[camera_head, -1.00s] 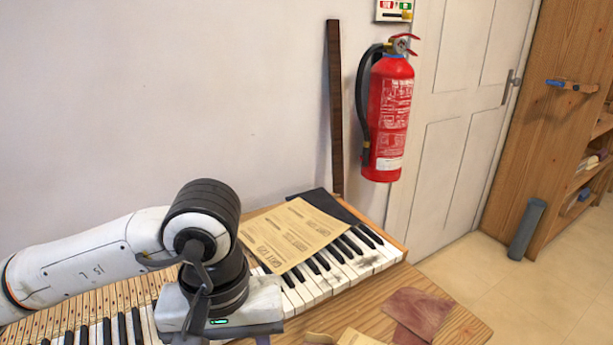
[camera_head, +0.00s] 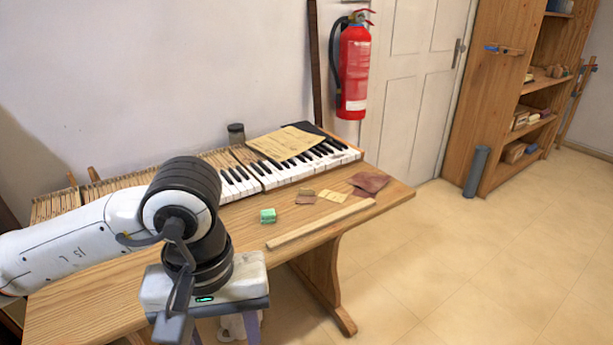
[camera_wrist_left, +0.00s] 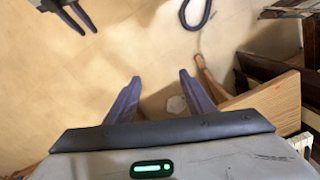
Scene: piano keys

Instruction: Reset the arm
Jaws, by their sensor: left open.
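My left arm (camera_head: 70,240) comes in from the left in the head view, in front of the table. Its gripper (camera_head: 225,335) hangs at the bottom of that view, partly cut off by the frame edge. In the left wrist view the left gripper (camera_wrist_left: 160,77) has its two purple-grey fingers apart, with nothing held between them. Floor and the table's wooden parts show beyond the fingers. What looks like my right gripper (camera_wrist_left: 86,22) shows at the top left of the wrist view, its two dark fingers apart and empty. It is outside the head view.
A fire extinguisher (camera_head: 354,70) hangs behind. Open floor (camera_head: 480,270) lies to the right.

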